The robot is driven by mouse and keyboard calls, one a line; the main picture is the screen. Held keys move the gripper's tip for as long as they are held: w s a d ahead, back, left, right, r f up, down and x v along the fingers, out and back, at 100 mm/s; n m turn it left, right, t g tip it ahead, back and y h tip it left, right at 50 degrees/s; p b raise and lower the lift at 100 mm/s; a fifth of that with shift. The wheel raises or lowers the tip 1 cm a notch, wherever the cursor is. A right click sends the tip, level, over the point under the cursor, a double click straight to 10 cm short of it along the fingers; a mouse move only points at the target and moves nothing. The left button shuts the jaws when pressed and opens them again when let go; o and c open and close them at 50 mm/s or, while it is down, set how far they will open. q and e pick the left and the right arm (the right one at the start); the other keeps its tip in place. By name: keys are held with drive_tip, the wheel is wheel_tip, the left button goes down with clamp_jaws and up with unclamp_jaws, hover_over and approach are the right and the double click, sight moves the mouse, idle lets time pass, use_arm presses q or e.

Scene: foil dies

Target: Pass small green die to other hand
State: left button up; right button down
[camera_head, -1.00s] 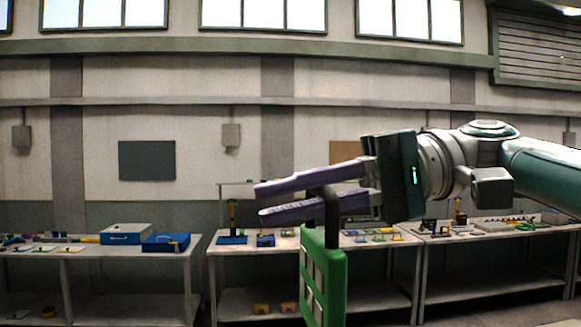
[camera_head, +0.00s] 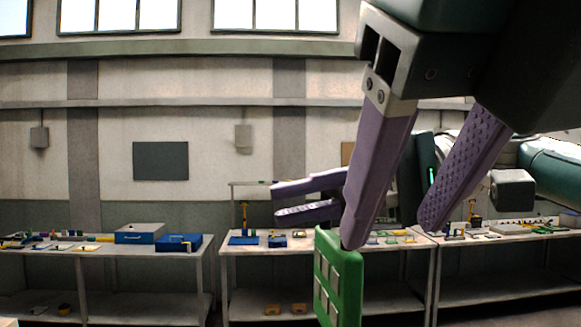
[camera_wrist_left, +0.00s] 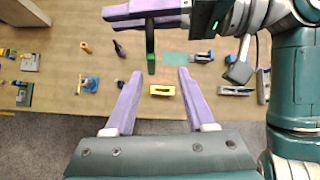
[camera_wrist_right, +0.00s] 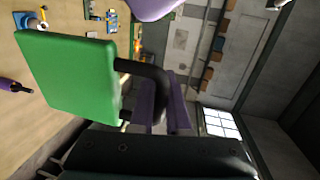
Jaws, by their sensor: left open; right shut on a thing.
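The small green die (camera_head: 346,284) is a flat green plate with pale panels on one face and a black handle (camera_wrist_right: 150,75). My right gripper (camera_head: 275,203) is shut on this handle, and the plate hangs below its fingers. My left gripper (camera_head: 390,225) is open and empty, reaching down from above in front of the right one. One left finger hides the handle in the head view. In the left wrist view the die (camera_wrist_left: 151,64) shows edge-on between and just ahead of the open left fingertips (camera_wrist_left: 160,74). I cannot tell whether they touch it.
Workbenches along the wall hold blue boxes (camera_head: 180,242) and several small items, well behind the grippers. The left wrist view shows a brown bench top (camera_wrist_left: 60,100) below, with a yellow block (camera_wrist_left: 162,90) and other small parts.

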sight(336, 258)
use_arm(q)
drive_tip(key=shift+m+t+y, duration=0.4)
drive_tip(key=shift+t, duration=0.1)
drive_tip(key=w, duration=0.1)
drive_tip(key=w+f, duration=0.1)
drive_tip(key=w, duration=0.1)
drive_tip(key=w+a+f, duration=0.1)
drive_tip(key=shift+w+f, duration=0.2)
drive_tip(key=shift+w, duration=0.15)
drive_tip(key=shift+w+a+f, duration=0.25)
drive_tip(key=shift+w+f, duration=0.2)
drive_tip(key=shift+f, duration=0.1)
drive_tip(key=shift+x, duration=2.45)
drive_tip(key=shift+a, duration=0.1)
clamp_jaws()
